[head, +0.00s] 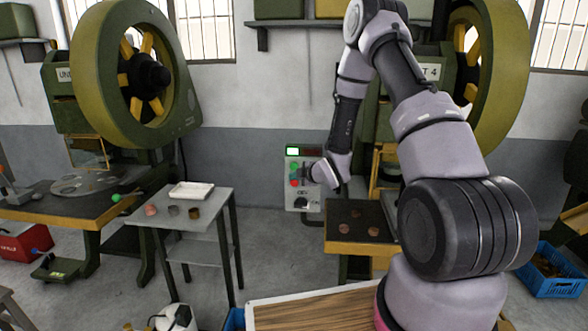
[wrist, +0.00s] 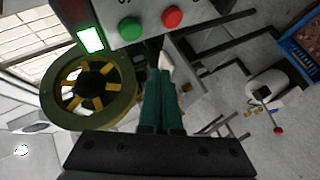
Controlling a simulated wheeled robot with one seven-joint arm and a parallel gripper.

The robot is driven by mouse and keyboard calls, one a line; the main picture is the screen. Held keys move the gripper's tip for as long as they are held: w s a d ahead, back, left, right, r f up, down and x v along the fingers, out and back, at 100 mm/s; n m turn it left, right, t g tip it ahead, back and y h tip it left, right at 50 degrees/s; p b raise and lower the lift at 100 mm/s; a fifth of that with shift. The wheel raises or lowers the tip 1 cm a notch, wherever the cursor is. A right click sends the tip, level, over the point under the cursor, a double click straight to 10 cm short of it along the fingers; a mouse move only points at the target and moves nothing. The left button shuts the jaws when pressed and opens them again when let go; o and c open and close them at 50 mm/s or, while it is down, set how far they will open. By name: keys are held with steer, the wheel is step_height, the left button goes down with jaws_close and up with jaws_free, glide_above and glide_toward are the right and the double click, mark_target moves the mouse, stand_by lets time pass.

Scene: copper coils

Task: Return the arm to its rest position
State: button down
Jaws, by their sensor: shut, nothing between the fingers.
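My arm (head: 440,130) reaches from the lower right up over the top and down to the wall. My gripper (head: 308,174) is right in front of a grey control box (head: 300,203), close to its green and red buttons. In the wrist view my gripper (wrist: 163,70) shows as two dark green fingers shut together with nothing between them. The green button (wrist: 131,29) and red button (wrist: 173,17) are just beyond the fingertips. I cannot tell whether the fingertips touch the box.
A press with a yellow-green flywheel (head: 135,75) stands at left, another flywheel (head: 490,75) behind my arm. A grey side table (head: 185,222) holds a white tray (head: 191,190) and small coils. A dark-topped bench (head: 340,233) with copper discs stands below my gripper. A blue crate (head: 552,283) sits right.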

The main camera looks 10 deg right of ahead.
steer(key=s+d+r+m+g+h, duration=0.1)
steer(key=s+d+r+m, duration=0.25)
steer(key=r, duration=0.45)
steer(key=s+d+r+m+h, duration=0.2)
steer(key=s+r+m, duration=0.25)
steer(key=r, duration=0.35)
steer(key=s+d+r+m+g+h, duration=0.1)
steer(key=s+d+r+m, duration=0.2)
steer(key=r, duration=0.6)
steer(key=s+a+r+m+g, duration=0.1)
steer(key=s+r+m, duration=0.2)
steer(key=s, duration=0.6)
steer(key=s+a+r+m+g, duration=0.1)
steer(key=s+r+m, duration=0.2)
steer(key=s, duration=0.6)
steer(key=s+a+r+m+g+y, duration=0.1)
steer(key=s+r+m, duration=0.2)
steer(key=s+m, duration=0.3)
steer(key=s, duration=0.3)
steer(key=shift+a, duration=0.15)
